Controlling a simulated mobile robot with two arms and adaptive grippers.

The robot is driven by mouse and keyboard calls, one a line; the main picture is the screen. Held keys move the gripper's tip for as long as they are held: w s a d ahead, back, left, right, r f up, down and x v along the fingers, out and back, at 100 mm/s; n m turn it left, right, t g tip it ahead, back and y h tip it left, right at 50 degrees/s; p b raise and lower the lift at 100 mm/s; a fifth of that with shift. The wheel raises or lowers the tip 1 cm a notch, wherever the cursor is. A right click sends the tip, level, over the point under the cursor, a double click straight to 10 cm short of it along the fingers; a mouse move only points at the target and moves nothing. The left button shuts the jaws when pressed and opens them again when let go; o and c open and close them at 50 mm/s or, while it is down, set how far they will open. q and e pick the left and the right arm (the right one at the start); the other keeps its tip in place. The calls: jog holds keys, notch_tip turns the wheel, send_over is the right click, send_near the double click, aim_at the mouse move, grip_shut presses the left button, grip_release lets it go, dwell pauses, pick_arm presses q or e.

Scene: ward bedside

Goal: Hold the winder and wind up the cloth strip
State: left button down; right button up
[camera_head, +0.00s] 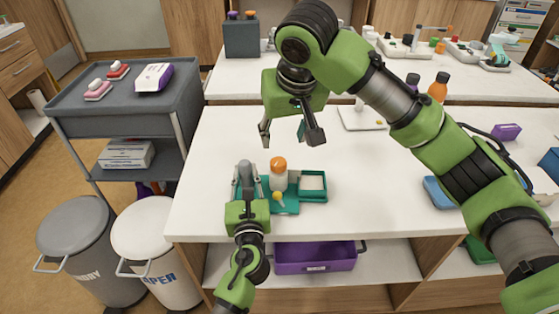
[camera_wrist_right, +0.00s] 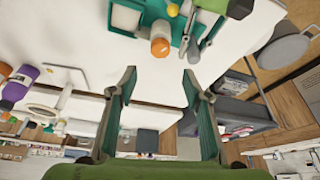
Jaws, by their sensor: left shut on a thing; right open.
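A teal device, which looks like the winder (camera_head: 287,208), stands near the table's front edge. It carries an upright white cylinder (camera_head: 279,182) with an orange top (camera_head: 278,163) and a small yellow knob (camera_head: 278,196). A teal tray (camera_head: 324,198) beside it on the right holds a flat white piece; I cannot tell whether this or the cylinder is the cloth strip. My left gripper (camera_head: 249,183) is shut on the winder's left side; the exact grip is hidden. My right gripper (camera_head: 290,133) is open and empty above and behind the winder. The orange top also shows in the right wrist view (camera_wrist_right: 160,47), beyond the open fingers (camera_wrist_right: 160,76).
A white tray (camera_head: 361,118) lies further back on the table. An orange bottle (camera_head: 438,87) and a blue item (camera_head: 438,192) are on the right. A grey cart (camera_head: 115,110) and two bins stand left. A purple bin (camera_head: 314,258) sits on the shelf below.

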aim_at(279, 162)
jog(key=x, duration=1.2)
jog(key=c, duration=1.1)
